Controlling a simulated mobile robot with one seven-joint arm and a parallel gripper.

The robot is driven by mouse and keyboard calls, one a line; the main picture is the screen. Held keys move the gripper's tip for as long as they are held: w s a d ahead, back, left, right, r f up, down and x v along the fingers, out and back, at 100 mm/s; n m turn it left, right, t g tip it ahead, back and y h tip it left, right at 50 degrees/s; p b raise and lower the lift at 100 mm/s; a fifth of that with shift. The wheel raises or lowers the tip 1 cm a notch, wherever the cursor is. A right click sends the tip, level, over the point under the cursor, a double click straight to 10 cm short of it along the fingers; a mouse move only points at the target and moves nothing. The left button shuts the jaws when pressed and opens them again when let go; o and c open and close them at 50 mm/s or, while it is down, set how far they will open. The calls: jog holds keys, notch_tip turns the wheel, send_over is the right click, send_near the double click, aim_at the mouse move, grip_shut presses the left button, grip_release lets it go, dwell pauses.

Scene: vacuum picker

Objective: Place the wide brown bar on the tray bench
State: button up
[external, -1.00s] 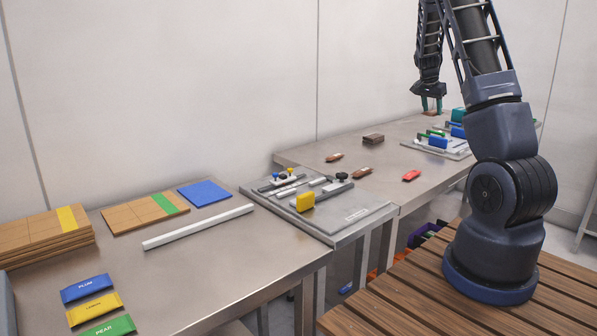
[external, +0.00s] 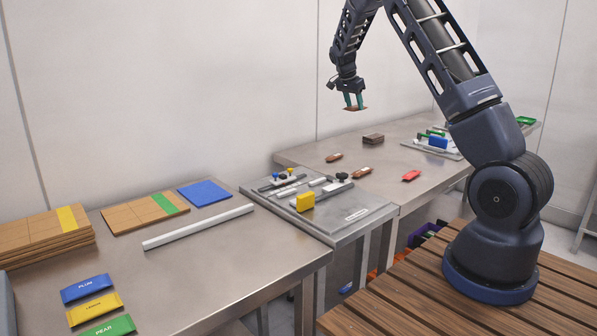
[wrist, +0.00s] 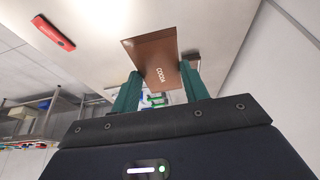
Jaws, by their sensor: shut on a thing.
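My gripper (external: 354,101) is shut on a flat brown bar (external: 355,108), held in the air above and behind the grey fixture plate. In the wrist view the bar (wrist: 160,60) reads "COCOA" and sits between the two green fingers (wrist: 163,88). The near steel bench (external: 215,275) at the left carries wooden boards (external: 40,240) with a yellow stripe, another board (external: 125,217) with a green stripe and a blue square (external: 204,193). I cannot tell for certain that it is the tray bench.
The fixture plate (external: 365,215) holds knobs and a yellow block (external: 305,202). The far bench (external: 300,156) holds a dark brown block (external: 373,139), small brown pieces (external: 334,157) and a red bar (external: 411,176).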

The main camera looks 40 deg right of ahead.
jog(key=w+a, duration=0.6)
jog(key=a, duration=0.6)
jog(key=w+a, duration=0.6)
jog(key=a, duration=0.6)
jog(key=w+a, duration=0.2)
jog(key=a, duration=1.2)
jog(key=w+a, duration=0.2)
jog(key=a, duration=1.3)
send_over(91, 268)
jog(key=a, duration=0.1)
notch_tip(91, 268, down, 2)
jog(key=f, duration=2)
jog(key=shift+a, duration=0.2)
jog(key=shift+f, duration=0.1)
